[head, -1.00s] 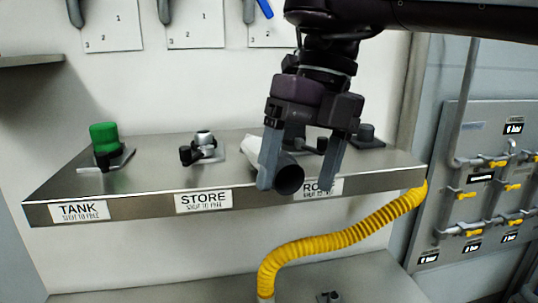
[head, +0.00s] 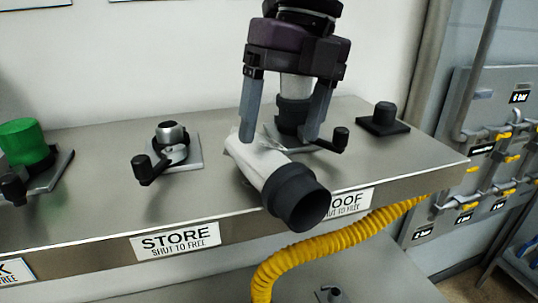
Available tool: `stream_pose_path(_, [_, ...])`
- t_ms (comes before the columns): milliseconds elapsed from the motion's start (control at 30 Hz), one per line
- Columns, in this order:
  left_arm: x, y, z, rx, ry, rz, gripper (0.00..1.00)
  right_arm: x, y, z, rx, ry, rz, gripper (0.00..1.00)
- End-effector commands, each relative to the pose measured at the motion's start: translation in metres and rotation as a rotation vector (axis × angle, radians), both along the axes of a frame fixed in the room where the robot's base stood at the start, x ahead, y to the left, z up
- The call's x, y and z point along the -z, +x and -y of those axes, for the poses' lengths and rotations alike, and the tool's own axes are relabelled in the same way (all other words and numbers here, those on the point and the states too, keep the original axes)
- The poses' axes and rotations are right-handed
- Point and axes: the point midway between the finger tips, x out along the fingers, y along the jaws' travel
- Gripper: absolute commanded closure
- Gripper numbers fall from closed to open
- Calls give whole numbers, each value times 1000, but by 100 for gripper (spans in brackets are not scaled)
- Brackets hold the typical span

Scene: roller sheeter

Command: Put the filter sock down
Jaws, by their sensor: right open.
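The filter sock (head: 262,162), a white cloth tube with a dark round cuff (head: 297,197), lies tilted on the metal shelf (head: 400,160). Its open cuff points toward me and reaches the front edge, beside the ROOF label. My right gripper (head: 280,138) is open, fingers pointing down, above and behind the sock. The left fingertip overlaps the sock's cloth in the picture; I cannot tell whether they touch. A dark fitting (head: 292,113) with a white cylinder above it shows between the fingers. My left gripper is not in view.
The STORE fitting (head: 172,145) has a dark lever and stands left of the sock. A green-capped fitting (head: 24,143) is at the far left. A dark block (head: 383,118) stands at right. A yellow hose (head: 330,243) runs below the shelf.

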Motion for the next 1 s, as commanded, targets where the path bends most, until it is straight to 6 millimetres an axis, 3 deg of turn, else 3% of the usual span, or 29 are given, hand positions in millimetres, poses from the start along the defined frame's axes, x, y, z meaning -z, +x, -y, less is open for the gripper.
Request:
stream_pose_path(500, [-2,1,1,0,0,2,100,49,-6,-13,-2,0,-3,23])
stream_pose_path(800, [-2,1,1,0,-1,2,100,54,-7,-14,0,-2,1,23])
stream_pose_path(1000, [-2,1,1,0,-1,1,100,54,-7,-14,0,-2,1,47])
